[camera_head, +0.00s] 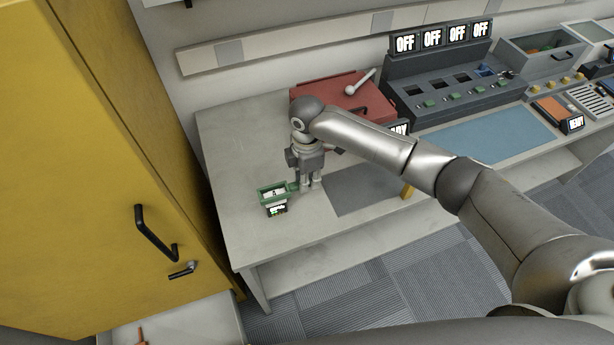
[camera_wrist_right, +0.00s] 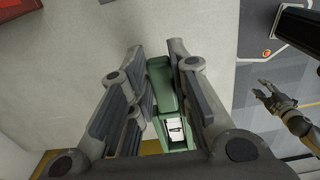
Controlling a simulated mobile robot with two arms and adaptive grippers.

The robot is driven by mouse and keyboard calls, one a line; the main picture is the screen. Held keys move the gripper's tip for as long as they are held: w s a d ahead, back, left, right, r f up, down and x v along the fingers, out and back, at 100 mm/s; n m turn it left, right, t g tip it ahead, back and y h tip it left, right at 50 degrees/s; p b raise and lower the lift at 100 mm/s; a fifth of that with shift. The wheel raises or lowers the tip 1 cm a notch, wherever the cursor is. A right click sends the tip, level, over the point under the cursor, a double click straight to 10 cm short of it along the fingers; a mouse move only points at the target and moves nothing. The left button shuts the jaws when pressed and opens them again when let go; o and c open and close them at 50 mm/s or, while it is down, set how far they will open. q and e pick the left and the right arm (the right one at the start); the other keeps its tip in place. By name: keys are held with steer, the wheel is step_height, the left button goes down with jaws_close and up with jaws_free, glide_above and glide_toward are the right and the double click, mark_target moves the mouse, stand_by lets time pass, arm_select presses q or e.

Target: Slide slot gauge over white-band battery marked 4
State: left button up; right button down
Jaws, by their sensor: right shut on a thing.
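The green slot gauge (camera_head: 267,195) is above the left front part of the grey table. My right gripper (camera_head: 312,186) points down and is shut on the gauge's end beside it. In the right wrist view the gauge (camera_wrist_right: 161,88) lies between the fingers (camera_wrist_right: 148,100). A white piece with a dark mark (camera_wrist_right: 174,132) shows in the gauge's opening, likely the white-band battery; its mark is too small to read surely. I cannot tell how far the gauge surrounds it. A gripper-like shape, apparently my left gripper (camera_wrist_right: 275,100), shows at the right edge; its jaw state is unclear.
A small lit display (camera_head: 277,210) is directly in front of the gauge. A red case (camera_head: 345,100) stands behind my gripper. A grey console (camera_head: 455,90) with OFF displays is at the back right. A yellow cabinet (camera_head: 85,190) closes off the left. Bare table (camera_head: 235,150) lies behind the gauge.

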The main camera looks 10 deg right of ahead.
steer(key=shift+f+b, duration=0.45)
steer(key=shift+f, duration=0.55)
stand_by(0.7)
steer(key=shift+r, duration=0.25)
stand_by(0.6)
steer(key=shift+r+p, duration=2.75)
steer(key=shift+p, duration=0.15)
